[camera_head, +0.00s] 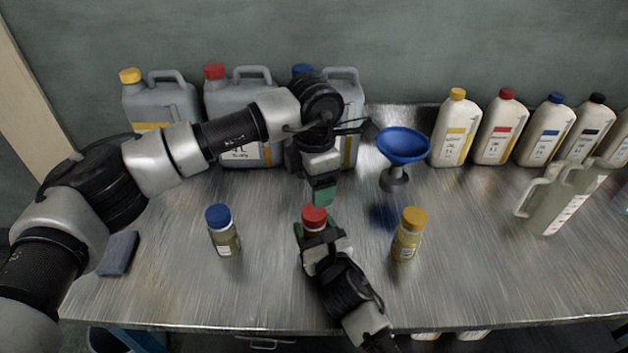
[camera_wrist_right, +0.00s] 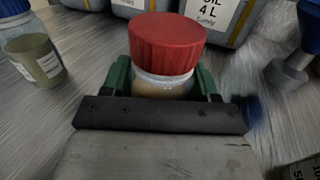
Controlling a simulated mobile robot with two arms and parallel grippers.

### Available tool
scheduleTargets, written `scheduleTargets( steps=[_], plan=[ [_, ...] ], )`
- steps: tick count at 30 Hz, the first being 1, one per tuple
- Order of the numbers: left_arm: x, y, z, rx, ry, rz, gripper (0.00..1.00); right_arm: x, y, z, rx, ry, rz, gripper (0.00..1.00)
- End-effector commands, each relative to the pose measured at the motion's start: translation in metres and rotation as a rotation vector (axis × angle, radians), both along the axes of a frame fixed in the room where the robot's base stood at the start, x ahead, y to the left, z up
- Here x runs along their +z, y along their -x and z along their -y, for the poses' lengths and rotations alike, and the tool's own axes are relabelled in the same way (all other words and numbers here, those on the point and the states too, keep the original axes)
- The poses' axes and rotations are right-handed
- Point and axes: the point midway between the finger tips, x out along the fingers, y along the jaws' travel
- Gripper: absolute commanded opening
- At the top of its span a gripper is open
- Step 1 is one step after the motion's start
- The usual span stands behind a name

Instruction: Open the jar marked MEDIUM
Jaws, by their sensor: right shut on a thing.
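The red-capped jar (camera_head: 314,216) stands on the metal table with its cap on; it also shows close up in the right wrist view (camera_wrist_right: 167,45). My right gripper (camera_head: 314,233) is shut on this jar's body, its green fingers on both sides below the cap. The jar's label is hidden. My left gripper (camera_head: 322,190) hangs just behind and above the red cap, apart from it; its finger gap cannot be made out. A blue-capped jar (camera_head: 223,232) stands to the left and a yellow-capped jar (camera_head: 408,236) to the right. I cannot read MEDIUM on any jar.
A blue funnel (camera_head: 403,145) on a stand is behind to the right. Grey canisters (camera_head: 160,105) line the back left, several white bottles (camera_head: 497,132) the back right. A clear jug (camera_head: 553,200) is at right, a grey sponge (camera_head: 118,253) at left.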

Motion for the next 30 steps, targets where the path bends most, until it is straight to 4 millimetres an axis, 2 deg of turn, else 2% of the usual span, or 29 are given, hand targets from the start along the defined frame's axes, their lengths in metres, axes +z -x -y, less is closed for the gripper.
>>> scheduleTargets(
  steps=[21, 27, 30],
  plan=[
    [-0.0002, 0.0000, 0.0001, -1.644, 0.000, 0.000, 0.73, -0.0015, 0.0003, 0.0002, -0.001, 0.001, -0.003, 0.00],
    [-0.0002, 0.0000, 0.0001, -2.052, 0.000, 0.000, 0.73, -0.0016, 0.0004, 0.0001, -0.001, 0.001, -0.003, 0.00],
    [-0.0002, 0.0000, 0.0001, -2.199, 0.000, 0.000, 0.73, -0.0016, 0.0004, 0.0001, -0.001, 0.001, -0.004, 0.00]
  ],
)
